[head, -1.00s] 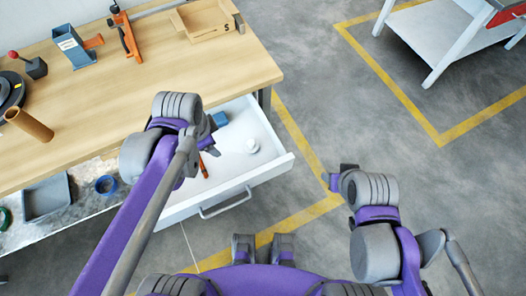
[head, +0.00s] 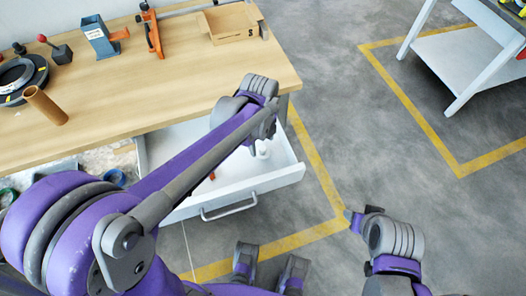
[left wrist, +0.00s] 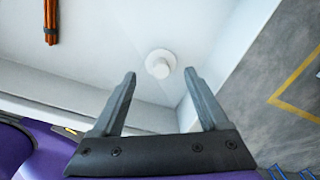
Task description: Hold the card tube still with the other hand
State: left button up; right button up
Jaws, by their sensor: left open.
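The card tube (head: 45,106) is a brown hollow cylinder on the wooden bench at the left of the head view. It leans beside a dark coil ring (head: 22,80), and neither gripper touches it. My left gripper (left wrist: 160,78) is open and empty over the open white drawer, well to the right of the tube. A small white round object (left wrist: 160,65) lies in the drawer, in line with the gap between the fingers. In the head view my left wrist mostly hides the gripper. My right gripper (head: 354,218) is over the floor, its fingers too small to read.
The open drawer (head: 280,176) juts from the bench front. An orange-brown bundle (left wrist: 50,22) lies in it. A blue-grey stand (head: 99,38), an orange clamp (head: 152,32) and a wooden tray (head: 232,24) stand at the bench back. Bench space right of the tube is clear.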

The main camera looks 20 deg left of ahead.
aim_at(263, 148)
pick_arm(q)
jog(key=f, duration=0.5)
jog(key=shift+d+b, duration=0.2)
jog(key=shift+b, duration=0.15)
jog(key=c, duration=1.1)
jog(key=shift+r, duration=0.1)
jog(key=shift+c, duration=0.3)
